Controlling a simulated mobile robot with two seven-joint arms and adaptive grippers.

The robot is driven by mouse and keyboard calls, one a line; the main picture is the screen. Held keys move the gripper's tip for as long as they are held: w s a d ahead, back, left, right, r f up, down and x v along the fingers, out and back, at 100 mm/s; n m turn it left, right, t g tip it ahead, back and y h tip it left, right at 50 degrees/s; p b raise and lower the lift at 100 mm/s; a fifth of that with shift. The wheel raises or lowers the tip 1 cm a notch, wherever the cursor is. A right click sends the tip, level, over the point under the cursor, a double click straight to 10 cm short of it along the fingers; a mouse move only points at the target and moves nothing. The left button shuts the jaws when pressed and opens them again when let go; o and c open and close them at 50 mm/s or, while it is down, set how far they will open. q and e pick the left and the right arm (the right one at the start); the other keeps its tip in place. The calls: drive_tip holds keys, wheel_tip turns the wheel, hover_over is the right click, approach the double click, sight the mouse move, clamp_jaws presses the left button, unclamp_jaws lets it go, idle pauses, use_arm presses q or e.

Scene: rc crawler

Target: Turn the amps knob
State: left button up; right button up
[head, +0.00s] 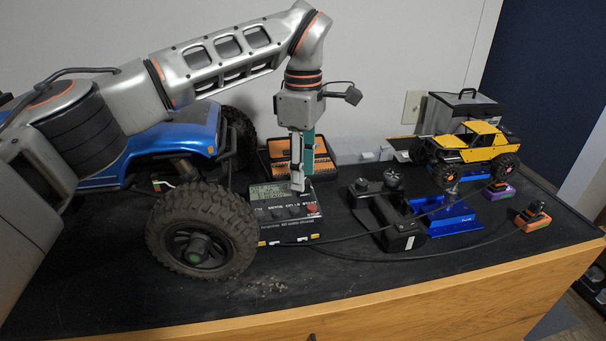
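The charger (270,232) is a black box with a small grey-green display, a row of dark knobs and a red button at the right end of the row. It sits on the black bench top, just right of the big front tyre. The knob labels are too small to read surely, so I cannot tell which knob is the amps knob. My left gripper (299,188) points down at the charger's top, by the right edge of the display. Its fingers overlap in this view, so their gap and any contact are hidden. My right gripper is not in view.
A blue crawler truck (150,150) with a large tyre (203,232) stands close left of the charger. An orange-and-black case (280,153) lies behind. Black cables cross the bench to the right. A black transmitter (402,238), blue stand (446,222) and yellow crawler (468,150) stand right.

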use_arm(q)
drive_tip(key=shift+f, duration=0.75)
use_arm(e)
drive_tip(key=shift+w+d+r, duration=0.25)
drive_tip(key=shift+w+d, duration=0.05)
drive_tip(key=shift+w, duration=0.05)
use_arm(q)
clamp_jaws()
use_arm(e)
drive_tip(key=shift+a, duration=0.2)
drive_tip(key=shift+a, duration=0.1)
